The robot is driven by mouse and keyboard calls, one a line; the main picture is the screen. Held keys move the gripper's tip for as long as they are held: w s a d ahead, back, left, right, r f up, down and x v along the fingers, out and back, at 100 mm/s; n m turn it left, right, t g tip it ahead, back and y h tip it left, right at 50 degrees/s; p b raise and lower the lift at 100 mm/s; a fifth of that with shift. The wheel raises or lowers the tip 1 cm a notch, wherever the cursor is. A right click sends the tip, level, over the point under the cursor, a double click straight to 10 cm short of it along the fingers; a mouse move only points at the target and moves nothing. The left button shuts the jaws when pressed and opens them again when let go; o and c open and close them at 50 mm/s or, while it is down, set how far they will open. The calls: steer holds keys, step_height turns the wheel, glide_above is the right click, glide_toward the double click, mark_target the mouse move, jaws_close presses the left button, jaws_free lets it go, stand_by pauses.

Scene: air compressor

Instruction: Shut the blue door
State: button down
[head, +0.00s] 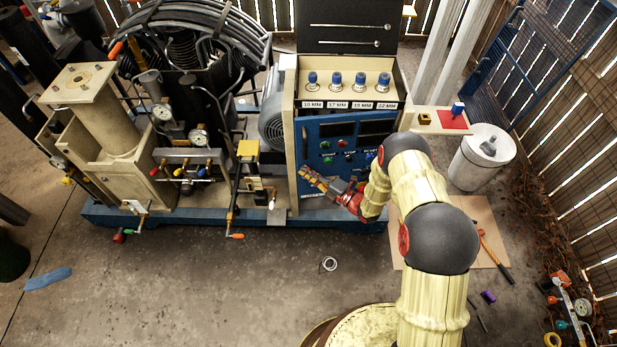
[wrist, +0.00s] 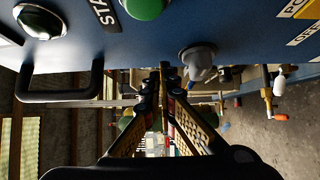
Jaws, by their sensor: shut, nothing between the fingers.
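The blue door (head: 312,140) is the front panel of the beige cabinet on the compressor, with buttons and dark displays on it. I cannot tell from the head view whether it stands slightly ajar. In the wrist view the blue door (wrist: 130,45) fills the top, close by, with a black handle (wrist: 60,94), a green button and a grey knob. My gripper (head: 304,171) is low in front of the door, its fingers pointing left. In the wrist view my gripper (wrist: 163,72) has its fingertips together and empty, beside the door face; contact cannot be told.
Labelled blue-topped sockets (head: 348,82) sit on the cabinet top under a raised dark lid. A small shelf (head: 430,122) and a white tank (head: 480,160) stand to the right. Gauges and valves (head: 185,155) are to the left. The concrete floor in front is mostly clear.

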mark_target(309, 162)
steer(key=shift+w, duration=0.1)
steer(key=w, duration=0.1)
steer(key=w+b, duration=0.1)
steer(key=w, duration=0.1)
steer(key=w+b, duration=0.1)
steer(key=shift+w+a+f, duration=0.15)
steer(key=shift+w+a, duration=0.2)
steer(key=shift+w, duration=0.05)
steer(key=shift+w+r, duration=0.15)
steer(key=shift+r, duration=0.1)
